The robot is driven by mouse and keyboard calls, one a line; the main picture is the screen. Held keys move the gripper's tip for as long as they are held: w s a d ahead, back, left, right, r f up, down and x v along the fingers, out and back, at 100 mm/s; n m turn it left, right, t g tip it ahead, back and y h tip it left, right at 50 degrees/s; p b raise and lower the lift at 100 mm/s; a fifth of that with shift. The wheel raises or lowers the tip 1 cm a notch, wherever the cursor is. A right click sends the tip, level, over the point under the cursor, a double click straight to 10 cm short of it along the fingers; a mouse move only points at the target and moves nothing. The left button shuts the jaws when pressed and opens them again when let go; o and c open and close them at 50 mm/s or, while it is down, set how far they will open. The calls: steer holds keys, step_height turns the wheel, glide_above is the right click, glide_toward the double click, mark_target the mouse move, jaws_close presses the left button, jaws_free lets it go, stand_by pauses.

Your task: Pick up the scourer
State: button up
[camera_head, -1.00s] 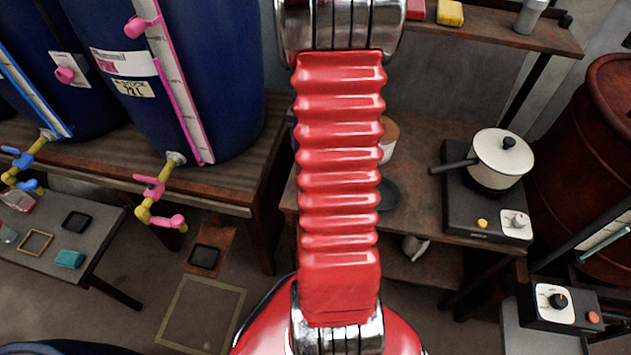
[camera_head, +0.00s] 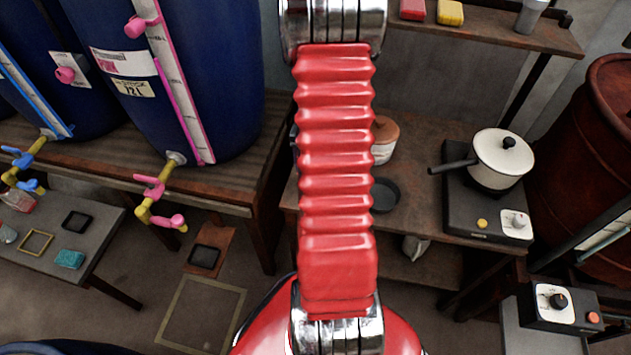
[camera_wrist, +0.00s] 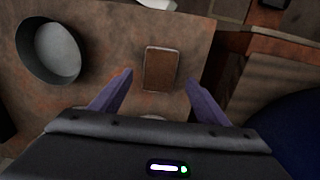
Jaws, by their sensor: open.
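In the wrist view a small brown rectangular item (camera_wrist: 162,68) with a pale edge lies flat on the worn brown table (camera_wrist: 110,50). It may be the scourer, but I cannot tell for sure. My gripper (camera_wrist: 159,79) is open and empty, its two purple fingers pointing toward the item, one to each side of it in the picture. In the head view my own arm hides the gripper and this item. A teal, rough-looking block (camera_head: 70,258) lies on the low grey table at the left.
A dark round dish (camera_head: 385,195) stands beside the item and shows large in the wrist view (camera_wrist: 48,52). A lidded pot (camera_head: 500,160) sits on a hotplate at the right. Blue vats (camera_head: 190,70) stand left.

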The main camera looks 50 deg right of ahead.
steer(key=shift+f, duration=1.95)
steer(key=c, duration=1.2)
steer(key=shift+r, duration=0.1)
step_height(320, 180, up, 10)
steer(key=shift+f, duration=0.1)
